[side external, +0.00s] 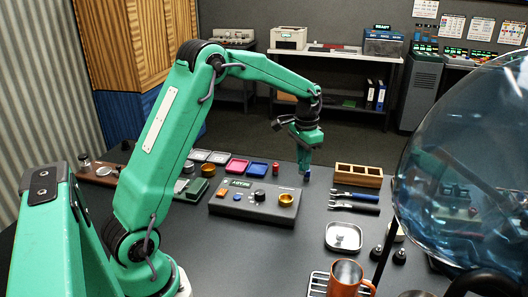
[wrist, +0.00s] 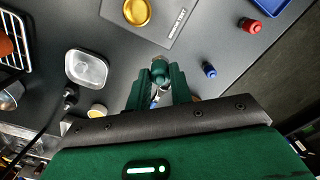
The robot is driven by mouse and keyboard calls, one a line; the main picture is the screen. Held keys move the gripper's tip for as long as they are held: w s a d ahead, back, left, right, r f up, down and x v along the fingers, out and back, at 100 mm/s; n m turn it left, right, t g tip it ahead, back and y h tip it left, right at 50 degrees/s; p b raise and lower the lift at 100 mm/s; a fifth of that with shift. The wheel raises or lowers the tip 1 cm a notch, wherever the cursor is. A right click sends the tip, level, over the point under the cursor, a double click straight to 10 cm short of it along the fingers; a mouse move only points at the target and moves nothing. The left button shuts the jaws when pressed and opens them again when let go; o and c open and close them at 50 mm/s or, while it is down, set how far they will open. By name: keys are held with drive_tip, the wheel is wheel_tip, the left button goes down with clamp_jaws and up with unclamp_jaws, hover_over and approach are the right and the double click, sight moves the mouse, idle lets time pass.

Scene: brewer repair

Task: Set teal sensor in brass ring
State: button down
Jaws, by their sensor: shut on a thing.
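My gripper (wrist: 160,92) is shut on the teal sensor (wrist: 159,71), a small dark green-teal piece between the fingertips in the wrist view. In the side view my gripper (side external: 306,160) points down above the table behind the console; the sensor is hard to tell from the green fingers there. The brass ring (side external: 286,199) is on the right part of the grey console's top. It also shows in the wrist view (wrist: 137,12), up and left of the held sensor and apart from it.
A blue piece (side external: 307,178) stands on the table close to my gripper, with a red one (side external: 275,168) to its left. A wooden box (side external: 358,175), pliers-like tools (side external: 354,202) and a metal dish (side external: 343,237) lie right. The grey console (side external: 254,201) stands in front.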

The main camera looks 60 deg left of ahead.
drive_tip(key=s+d, duration=0.1)
drive_tip(key=s, duration=0.5)
drive_tip(key=shift+s+d, duration=0.25)
drive_tip(key=shift+s, duration=0.15)
drive_tip(key=shift+f, duration=0.2)
drive_tip(key=shift+f, duration=2.05)
drive_tip(key=shift+f, duration=1.25)
idle(1.7)
drive_tip(key=c, duration=0.8)
unclamp_jaws()
drive_tip(key=shift+o, duration=0.2)
drive_tip(key=shift+r, duration=0.15)
wheel_tip(320, 180, up, 8)
idle(0.5)
